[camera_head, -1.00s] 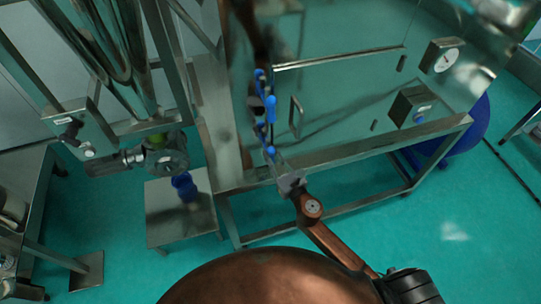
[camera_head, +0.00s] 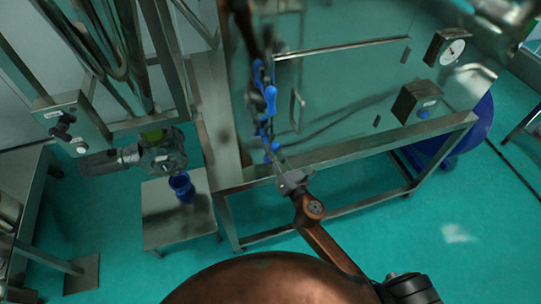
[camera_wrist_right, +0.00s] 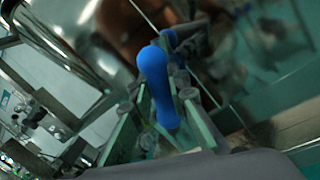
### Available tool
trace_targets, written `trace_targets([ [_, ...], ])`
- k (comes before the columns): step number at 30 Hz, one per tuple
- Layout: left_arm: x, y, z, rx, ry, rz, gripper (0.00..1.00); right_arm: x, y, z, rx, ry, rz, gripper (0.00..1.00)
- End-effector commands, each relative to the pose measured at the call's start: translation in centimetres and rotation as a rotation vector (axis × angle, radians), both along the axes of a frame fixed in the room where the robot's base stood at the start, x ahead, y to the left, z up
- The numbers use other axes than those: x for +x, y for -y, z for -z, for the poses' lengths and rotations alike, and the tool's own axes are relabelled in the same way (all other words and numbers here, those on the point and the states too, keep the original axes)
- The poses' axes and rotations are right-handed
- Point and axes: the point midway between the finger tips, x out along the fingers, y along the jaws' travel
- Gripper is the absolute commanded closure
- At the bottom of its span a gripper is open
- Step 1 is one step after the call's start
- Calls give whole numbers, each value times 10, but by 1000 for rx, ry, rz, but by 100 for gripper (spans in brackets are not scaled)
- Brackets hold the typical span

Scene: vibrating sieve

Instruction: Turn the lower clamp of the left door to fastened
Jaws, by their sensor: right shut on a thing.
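The left door (camera_head: 340,75) is a shiny steel panel with a thin handle and a long horizontal bar. Blue-handled clamps line its left edge: an upper blue handle (camera_head: 270,97) and a lower clamp's blue handle (camera_head: 272,147). My right gripper (camera_head: 277,160) is at the lower clamp, reaching up from below. In the right wrist view a blue handle (camera_wrist_right: 154,75) stands between the fingers of my right gripper (camera_wrist_right: 165,130), which are closed on its lower part. The clamp's body is mostly hidden there. My left gripper is not in view.
A gauge (camera_head: 453,51) and a control box (camera_head: 417,101) are on the right of the panel. A steel frame (camera_head: 345,155) runs below the door. A small steel table (camera_head: 165,230) with a blue cup-like piece (camera_head: 181,186) stands at left.

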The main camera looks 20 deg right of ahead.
Motion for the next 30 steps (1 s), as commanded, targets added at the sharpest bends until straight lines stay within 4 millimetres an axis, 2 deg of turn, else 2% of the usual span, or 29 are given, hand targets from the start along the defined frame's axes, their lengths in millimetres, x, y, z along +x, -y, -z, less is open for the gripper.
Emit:
trace_targets([
  [1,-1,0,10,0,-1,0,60,0,0,4,48,-1,-1,100],
  [12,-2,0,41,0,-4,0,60,0,2,5,401,-13,0,100],
  [30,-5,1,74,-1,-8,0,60,0,4,8,928,-32,2,100],
])
